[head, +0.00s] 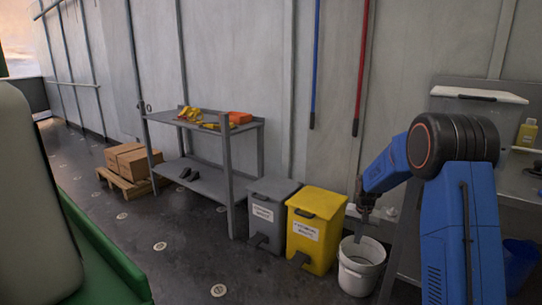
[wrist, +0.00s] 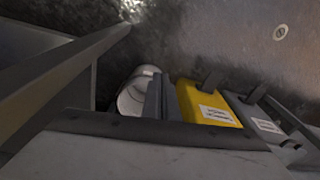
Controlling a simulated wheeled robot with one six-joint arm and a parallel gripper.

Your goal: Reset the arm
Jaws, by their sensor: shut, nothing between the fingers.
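My blue arm reaches in from the right of the head view, bent at a black joint. My gripper (head: 364,213) points down over the white bucket (head: 361,268), near its rim. It is shut and holds nothing. The bucket also shows in the wrist view (wrist: 134,94), partly hidden behind dark grey parts. Its inside is pale, and I cannot make out any contents.
A yellow lidded bin (head: 316,229) and a grey bin (head: 267,215) stand left of the bucket. A grey shelf (head: 215,177) holds yellow and orange items. Cardboard boxes (head: 133,161) sit on a pallet. A workbench (head: 518,188) is at right. The left floor is mostly clear.

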